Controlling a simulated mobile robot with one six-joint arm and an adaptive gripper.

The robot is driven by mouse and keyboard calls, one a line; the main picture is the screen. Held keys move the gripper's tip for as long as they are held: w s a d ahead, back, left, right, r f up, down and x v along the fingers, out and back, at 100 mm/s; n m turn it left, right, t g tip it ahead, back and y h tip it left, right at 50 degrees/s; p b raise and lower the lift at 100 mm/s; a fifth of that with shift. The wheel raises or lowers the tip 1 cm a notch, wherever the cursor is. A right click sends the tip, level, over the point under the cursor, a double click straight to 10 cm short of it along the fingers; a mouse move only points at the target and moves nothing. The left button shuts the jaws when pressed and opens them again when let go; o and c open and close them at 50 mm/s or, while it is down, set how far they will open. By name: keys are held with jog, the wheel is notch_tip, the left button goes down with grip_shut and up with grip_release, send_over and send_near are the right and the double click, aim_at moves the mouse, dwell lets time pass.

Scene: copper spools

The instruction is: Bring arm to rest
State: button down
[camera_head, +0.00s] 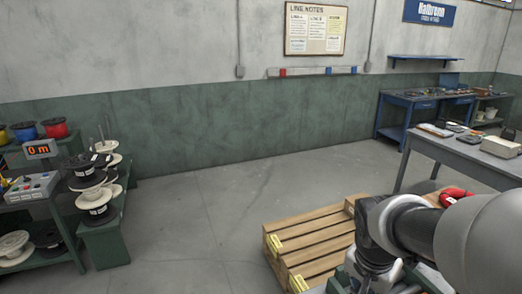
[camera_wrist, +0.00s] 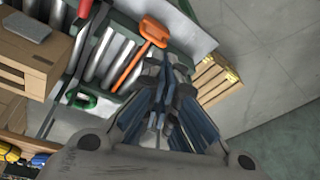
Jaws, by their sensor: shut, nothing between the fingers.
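My gripper (camera_wrist: 166,72) points away from the camera in the wrist view, with its fingers shut and nothing between them. Below and around it in that view is a rack of grey rollers (camera_wrist: 98,55), with an orange-handled tool (camera_wrist: 150,32) lying across it, left of the fingertips. The gripper appears apart from these things. In the head view my arm reaches in from the right edge and bends downward in front of a wooden pallet; the fingertips cannot be made out there.
The wooden pallet (camera_head: 310,240) stands on the floor close to my arm. A grey table (camera_head: 455,155) is at the right, a blue workbench (camera_head: 425,100) behind it. Spools (camera_head: 95,190) stand on green shelving at the left. The middle floor (camera_head: 220,200) is clear.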

jog(key=s+a+r+n+t, duration=0.1)
jog(key=s+a+r+n, duration=0.2)
jog(key=s, duration=0.4)
jog(key=s+a+r+n+t+y, duration=0.1)
jog(key=s+a+r+n, duration=0.1)
jog(key=s+a+n, duration=0.3)
jog(key=shift+s+r+n+y, duration=0.35)
jog(key=shift+s+n, duration=0.45)
jog(key=shift+s, duration=0.45)
jog(key=shift+d, duration=0.1)
